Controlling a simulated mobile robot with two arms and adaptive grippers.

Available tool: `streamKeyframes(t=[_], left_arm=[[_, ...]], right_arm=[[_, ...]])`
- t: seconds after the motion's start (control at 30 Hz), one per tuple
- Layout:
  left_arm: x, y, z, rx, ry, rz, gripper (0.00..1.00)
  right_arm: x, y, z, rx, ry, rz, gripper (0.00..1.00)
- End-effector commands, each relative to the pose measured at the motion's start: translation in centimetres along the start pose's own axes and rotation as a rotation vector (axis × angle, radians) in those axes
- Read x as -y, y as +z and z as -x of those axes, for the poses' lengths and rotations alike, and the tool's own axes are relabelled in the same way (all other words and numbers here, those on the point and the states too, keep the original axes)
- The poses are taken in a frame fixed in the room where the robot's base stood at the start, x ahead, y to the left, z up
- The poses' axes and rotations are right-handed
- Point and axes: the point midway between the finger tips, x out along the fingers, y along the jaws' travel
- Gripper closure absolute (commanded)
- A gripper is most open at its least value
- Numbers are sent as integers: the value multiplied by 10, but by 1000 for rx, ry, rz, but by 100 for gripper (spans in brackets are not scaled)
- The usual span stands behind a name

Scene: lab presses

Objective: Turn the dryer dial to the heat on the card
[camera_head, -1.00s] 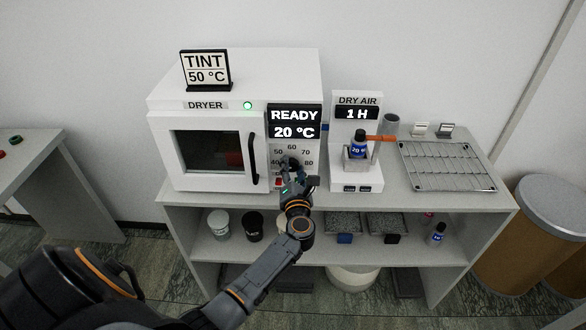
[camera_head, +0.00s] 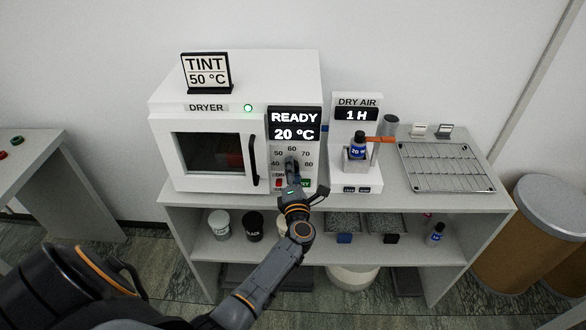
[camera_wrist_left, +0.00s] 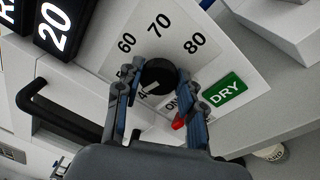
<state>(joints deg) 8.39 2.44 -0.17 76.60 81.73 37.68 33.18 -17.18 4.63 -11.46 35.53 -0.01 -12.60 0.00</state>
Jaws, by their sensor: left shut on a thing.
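The white dryer (camera_head: 235,75) stands on the bench, its door closed. The card (camera_head: 206,73) on top reads TINT 50 °C. The display (camera_head: 295,125) reads READY 20 °C. In the head view the left gripper (camera_head: 291,166) covers most of the dial. I cannot tell which number the dial points to. My right gripper is not in view.
A green DRY button (camera_wrist_left: 226,90) and a red switch (camera_wrist_left: 179,121) sit close to the fingers. The door handle (camera_head: 253,160) is left of the panel. The dry air unit (camera_head: 356,140) with a blue bottle and a wire rack (camera_head: 446,167) stand to the right.

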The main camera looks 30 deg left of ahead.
Motion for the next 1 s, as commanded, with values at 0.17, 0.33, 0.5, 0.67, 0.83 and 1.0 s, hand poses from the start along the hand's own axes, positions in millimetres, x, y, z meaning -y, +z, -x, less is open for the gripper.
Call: streamKeyframes(t=[0.17, 0.33, 0.5, 0.67, 0.83, 1.0], left_arm=[[0, 0, 0, 11, 10, -152, 93], [1, 0, 0, 22, 21, -277, 93], [1, 0, 0, 29, 28, -370, 93], [2, 0, 0, 34, 33, -424, 93], [2, 0, 0, 37, 35, -451, 93], [2, 0, 0, 38, 36, -458, 93]], right_arm=[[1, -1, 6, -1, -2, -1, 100], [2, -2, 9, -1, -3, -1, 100], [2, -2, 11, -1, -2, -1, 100], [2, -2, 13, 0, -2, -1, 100], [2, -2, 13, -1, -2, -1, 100], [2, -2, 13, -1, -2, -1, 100]])
